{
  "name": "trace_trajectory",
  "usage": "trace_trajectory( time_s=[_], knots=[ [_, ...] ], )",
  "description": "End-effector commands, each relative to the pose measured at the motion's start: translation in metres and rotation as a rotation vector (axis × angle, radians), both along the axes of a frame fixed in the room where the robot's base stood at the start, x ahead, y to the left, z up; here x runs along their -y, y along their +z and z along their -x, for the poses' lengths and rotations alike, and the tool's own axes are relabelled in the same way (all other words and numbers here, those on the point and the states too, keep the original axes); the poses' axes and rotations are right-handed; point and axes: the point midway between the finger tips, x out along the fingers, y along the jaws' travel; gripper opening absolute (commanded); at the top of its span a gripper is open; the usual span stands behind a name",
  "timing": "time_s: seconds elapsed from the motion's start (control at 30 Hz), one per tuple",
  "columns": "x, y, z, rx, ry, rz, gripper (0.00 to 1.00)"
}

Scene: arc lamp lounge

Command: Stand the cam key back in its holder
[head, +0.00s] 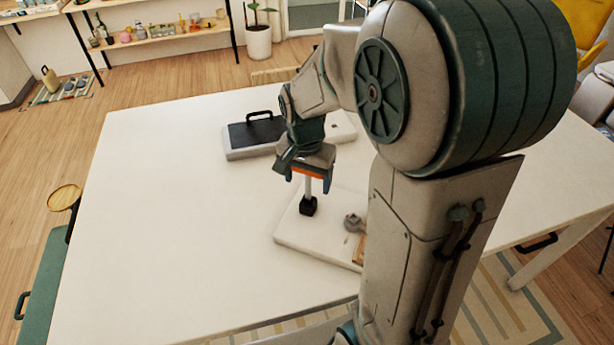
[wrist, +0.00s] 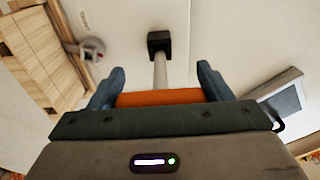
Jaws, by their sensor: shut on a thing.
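The cam key shows as an orange crossbar (head: 308,171) with a pale grey shaft (head: 308,186). My gripper (head: 309,177) is shut on the orange bar, which also lies between the fingers in the wrist view (wrist: 160,98). The shaft runs down from the bar to a black square block (head: 308,205) over the white board (head: 300,234). The block shows at the shaft's far end in the wrist view (wrist: 159,42). I cannot tell whether the block is the holder or the key's own end, nor whether it touches the board.
A grey round fitting (head: 353,222) is on the board, right of the block. A wooden piece (wrist: 42,50) lies near it, partly hidden by my arm in the head view. Behind my gripper is a dark panel with a black handle (head: 265,115). The white table's left side (head: 150,210) is clear.

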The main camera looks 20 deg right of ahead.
Motion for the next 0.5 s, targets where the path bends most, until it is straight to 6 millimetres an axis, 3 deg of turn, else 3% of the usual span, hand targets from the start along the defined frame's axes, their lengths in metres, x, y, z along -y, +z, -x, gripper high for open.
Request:
trace_trajectory(
  time_s=[0.5],
  knots=[
    [0.000, -0.014, 0.000, 0.000, 0.000, 0.000, 0.46]
  ],
)
